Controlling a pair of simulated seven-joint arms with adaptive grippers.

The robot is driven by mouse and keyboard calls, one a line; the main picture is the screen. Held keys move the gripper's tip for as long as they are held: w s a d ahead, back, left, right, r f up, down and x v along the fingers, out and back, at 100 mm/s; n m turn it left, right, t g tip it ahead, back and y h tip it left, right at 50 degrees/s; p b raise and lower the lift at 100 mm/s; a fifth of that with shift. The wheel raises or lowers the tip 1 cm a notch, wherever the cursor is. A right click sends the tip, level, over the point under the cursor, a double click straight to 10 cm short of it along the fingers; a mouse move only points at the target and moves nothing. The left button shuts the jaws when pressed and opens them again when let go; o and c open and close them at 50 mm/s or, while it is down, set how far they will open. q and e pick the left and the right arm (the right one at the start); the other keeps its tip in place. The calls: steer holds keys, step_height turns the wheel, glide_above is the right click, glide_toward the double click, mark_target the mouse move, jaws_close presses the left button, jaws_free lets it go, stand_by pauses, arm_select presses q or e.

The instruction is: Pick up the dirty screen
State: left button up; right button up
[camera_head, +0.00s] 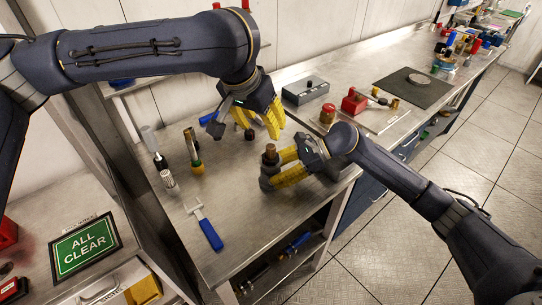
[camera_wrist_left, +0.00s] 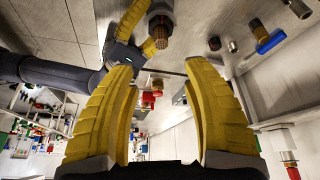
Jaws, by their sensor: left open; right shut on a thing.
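A brown, ridged cylinder (camera_head: 270,149), which looks like the dirty screen, stands upright in the top of a dark grey housing (camera_head: 267,170) on the steel bench. It also shows in the left wrist view (camera_wrist_left: 161,37). My right gripper (camera_head: 276,168) is shut on the housing, its yellow fingers around the side. My left gripper (camera_head: 272,122) is open and empty, above the bench and a little behind the screen. In the left wrist view its fingers (camera_wrist_left: 163,75) are wide apart, with the screen beyond the tips and apart from them.
A blue-handled tool (camera_head: 206,229) lies on the bench front. Several small upright parts stand at left, including a yellow-based one (camera_head: 195,153). A grey box (camera_head: 305,90), red item (camera_head: 353,101) and dark mat (camera_head: 414,87) are farther right. An ALL CLEAR sign (camera_head: 84,250) is lower left.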

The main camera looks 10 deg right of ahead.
mark_target(270, 146)
arm_select(q)
steer(key=x, duration=0.6)
steer(key=shift+s+a+f, duration=0.1)
steer(key=shift+s+f, duration=0.1)
steer(key=shift+f, duration=0.35)
steer(key=shift+x, duration=2.8)
steer(key=shift+w, duration=0.2)
jaws_close()
